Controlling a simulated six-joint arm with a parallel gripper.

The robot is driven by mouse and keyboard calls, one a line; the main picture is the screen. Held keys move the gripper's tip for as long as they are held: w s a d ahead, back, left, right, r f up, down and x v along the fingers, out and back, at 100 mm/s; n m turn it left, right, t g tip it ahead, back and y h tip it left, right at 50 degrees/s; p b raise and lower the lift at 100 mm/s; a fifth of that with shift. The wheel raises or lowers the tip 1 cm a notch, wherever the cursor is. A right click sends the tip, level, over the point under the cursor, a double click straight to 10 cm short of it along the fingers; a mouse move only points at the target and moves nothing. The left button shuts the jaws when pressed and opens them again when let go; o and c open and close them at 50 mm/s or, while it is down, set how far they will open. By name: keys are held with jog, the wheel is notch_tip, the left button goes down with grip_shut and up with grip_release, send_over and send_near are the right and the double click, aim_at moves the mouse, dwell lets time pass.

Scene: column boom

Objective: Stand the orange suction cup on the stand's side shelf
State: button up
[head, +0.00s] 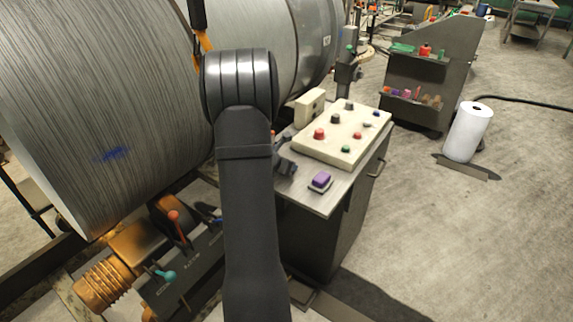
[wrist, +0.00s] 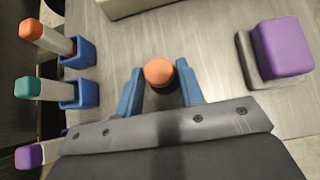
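In the wrist view an orange rounded piece (wrist: 158,71), which looks like the suction cup, sits between the blue fingertips of my gripper (wrist: 160,76). A dark part or shadow shows just below it. The fingers flank it closely; I cannot tell whether both touch it. In the head view my gripper (head: 286,166) is small and dark, partly behind my arm, over the left edge of the grey metal top (head: 325,198) of a cabinet. A reddish spot (head: 274,135) shows near it. I cannot make out which surface is the side shelf.
A purple block (head: 320,179) on a dark base stands on the metal top; it also shows in the wrist view (wrist: 283,46). A beige button console (head: 342,132) is behind it. Levers with orange, teal (head: 165,274) and purple ends are at left. A big metal roll (head: 100,100) fills the left.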

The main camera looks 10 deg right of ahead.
jog(key=shift+o, duration=1.1)
jog(key=shift+r, duration=0.2)
jog(key=v, duration=1.2)
jog(key=shift+f, duration=0.15)
jog(key=x, duration=1.1)
jog(key=shift+w+d+f, duration=0.2)
jog(key=shift+d, duration=0.05)
jog(key=shift+w+r, duration=0.15)
jog(key=shift+r, duration=1.15)
